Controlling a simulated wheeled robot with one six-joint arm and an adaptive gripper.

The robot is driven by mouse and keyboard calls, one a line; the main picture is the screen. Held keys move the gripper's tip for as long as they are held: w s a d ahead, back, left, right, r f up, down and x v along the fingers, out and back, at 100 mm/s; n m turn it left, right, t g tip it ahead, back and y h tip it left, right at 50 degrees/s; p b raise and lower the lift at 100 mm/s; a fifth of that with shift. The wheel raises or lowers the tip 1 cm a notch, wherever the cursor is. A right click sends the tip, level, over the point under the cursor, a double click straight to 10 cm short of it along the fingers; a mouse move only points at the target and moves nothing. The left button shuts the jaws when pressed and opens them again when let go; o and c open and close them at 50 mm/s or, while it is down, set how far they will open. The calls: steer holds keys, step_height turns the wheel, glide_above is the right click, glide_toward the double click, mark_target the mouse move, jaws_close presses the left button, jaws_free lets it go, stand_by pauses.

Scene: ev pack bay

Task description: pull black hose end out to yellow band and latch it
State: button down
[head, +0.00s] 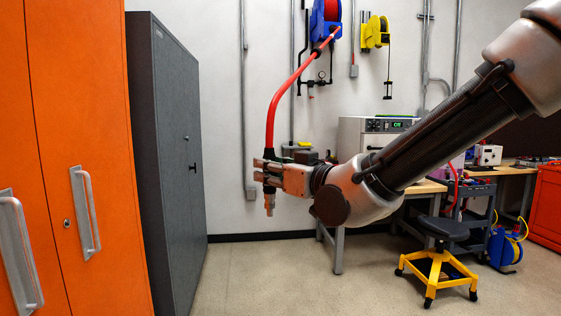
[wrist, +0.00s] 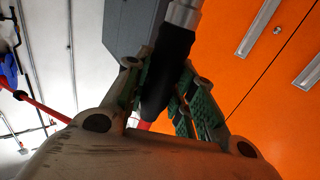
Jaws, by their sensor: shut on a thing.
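My gripper (head: 268,179) is in mid-air in the middle of the head view, shut on the black hose end (head: 267,158). The hose end hangs upright, with a metal tip below the fingers. In the wrist view the black hose end (wrist: 168,72) lies between the green-padded fingers (wrist: 172,95). The red hose (head: 279,95) rises from it in a curve to the reel (head: 324,20), blue and red, high on the back wall. A dark collar sits on the hose near the reel. I cannot make out a yellow band on the hose.
Orange cabinets (head: 85,130) and a dark grey cabinet (head: 178,140) stand to the left. A yellow reel (head: 375,32) hangs on the wall. A stool (head: 440,250) with yellow legs and a workbench (head: 425,187) stand to the right. The floor below my gripper is clear.

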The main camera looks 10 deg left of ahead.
steer(key=shift+s+f, duration=0.1)
steer(key=shift+f, duration=0.5)
steer(key=shift+s+a, duration=1.4)
steer(key=shift+s, duration=5.4)
steer(key=w+d, duration=0.4)
steer(key=w, duration=1.6)
steer(key=w+d, duration=0.4)
steer(key=w, duration=1.6)
steer(key=w+d, duration=0.4)
steer(key=w, duration=1.7)
steer(key=shift+d, duration=0.2)
